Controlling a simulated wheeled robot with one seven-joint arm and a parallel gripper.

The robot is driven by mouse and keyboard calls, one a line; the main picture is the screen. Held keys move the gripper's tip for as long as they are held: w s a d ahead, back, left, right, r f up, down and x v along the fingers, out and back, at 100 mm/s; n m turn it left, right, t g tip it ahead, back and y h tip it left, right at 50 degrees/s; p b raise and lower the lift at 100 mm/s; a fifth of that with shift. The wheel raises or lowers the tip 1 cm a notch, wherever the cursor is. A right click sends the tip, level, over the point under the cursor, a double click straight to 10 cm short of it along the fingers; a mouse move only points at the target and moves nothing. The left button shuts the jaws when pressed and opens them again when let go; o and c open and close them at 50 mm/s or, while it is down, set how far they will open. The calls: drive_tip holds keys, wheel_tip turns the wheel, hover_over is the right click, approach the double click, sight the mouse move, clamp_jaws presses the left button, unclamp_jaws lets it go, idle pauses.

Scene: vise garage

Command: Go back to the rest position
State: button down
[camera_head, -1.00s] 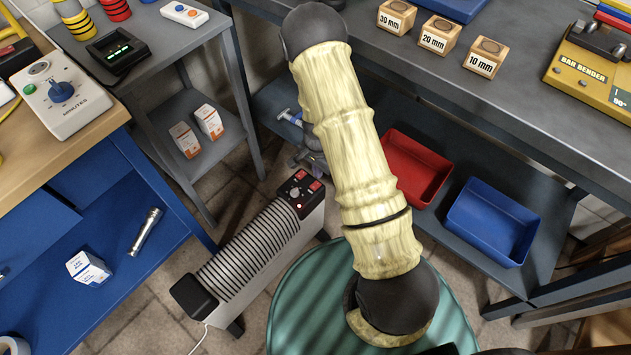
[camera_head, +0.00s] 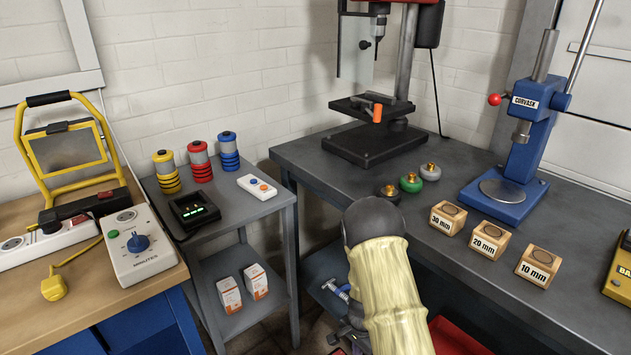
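My arm shows at the bottom right of centre in the head view, a cream-coloured link with a dark rounded joint at its upper end.
The dark workbench (camera_head: 455,190) carries a drill press (camera_head: 385,130), a blue press (camera_head: 520,150), coloured knobs and wooden blocks marked 30, 20 and 10 mm. A grey side table (camera_head: 225,203) and wooden bench (camera_head: 75,300) stand left. A red bin (camera_head: 455,340) sits below.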

drive_tip(key=s+r+n+t, duration=0.1)
drive_tip(key=s+r+n, duration=0.5)
drive_tip(key=r, duration=0.8)
drive_tip(key=s+r+n+t, duration=0.2)
drive_tip(key=s+r+n, duration=0.3)
drive_tip(key=s+r, duration=0.65)
drive_tip(key=w+r+p, duration=0.3)
drive_tip(key=r+p, duration=2.7)
drive_tip(key=r, duration=0.1)
drive_tip(key=shift+r, duration=0.35)
